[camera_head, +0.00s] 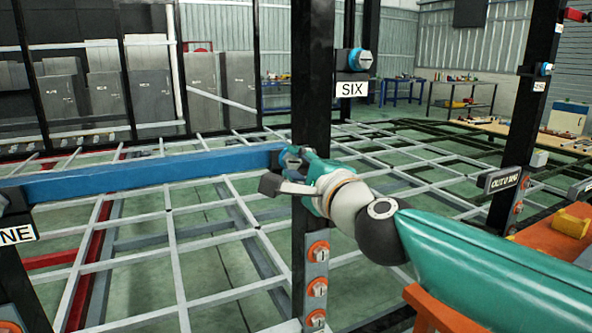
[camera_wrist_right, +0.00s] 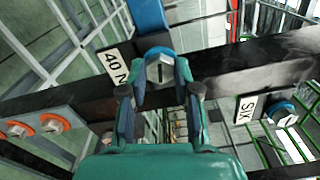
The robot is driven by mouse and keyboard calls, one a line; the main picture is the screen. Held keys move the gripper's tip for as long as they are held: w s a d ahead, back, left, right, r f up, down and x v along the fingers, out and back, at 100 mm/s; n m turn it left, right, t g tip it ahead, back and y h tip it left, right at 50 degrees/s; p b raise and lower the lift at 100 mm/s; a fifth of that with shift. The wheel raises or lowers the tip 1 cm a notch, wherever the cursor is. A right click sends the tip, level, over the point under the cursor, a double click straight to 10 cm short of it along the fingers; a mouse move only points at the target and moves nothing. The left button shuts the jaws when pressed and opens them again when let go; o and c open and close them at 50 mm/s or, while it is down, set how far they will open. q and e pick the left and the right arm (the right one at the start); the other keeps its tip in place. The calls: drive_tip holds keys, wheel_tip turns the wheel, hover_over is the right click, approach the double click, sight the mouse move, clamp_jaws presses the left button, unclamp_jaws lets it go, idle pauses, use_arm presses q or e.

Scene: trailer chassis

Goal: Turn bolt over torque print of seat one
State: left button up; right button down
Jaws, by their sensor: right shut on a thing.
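A white torque print reading "40 N" (camera_wrist_right: 114,66) lies just left of the bolt, partly cut off by the gripper. A plate reading "NE" (camera_head: 18,235) is at the far left post. My left gripper does not show.
Orange-ringed fittings (camera_head: 317,287) run down the post below my gripper. A grey chassis grid (camera_head: 175,235) spreads around it. Another black post (camera_head: 518,150) stands to the right.

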drive_tip(key=m, duration=0.4)
drive_tip(key=shift+f+m+b, duration=0.3)
drive_tip(key=shift+f+b, duration=0.1)
drive_tip(key=shift+m+b, duration=0.35)
drive_tip(key=shift+m, duration=1.95)
drive_tip(key=shift+r, duration=0.1)
drive_tip(key=c, duration=0.8)
unclamp_jaws()
drive_tip(key=shift+d, duration=0.1)
drive_tip(key=shift+c, duration=0.2)
drive_tip(key=shift+r, duration=0.15)
drive_tip(key=shift+s+r, duration=0.1)
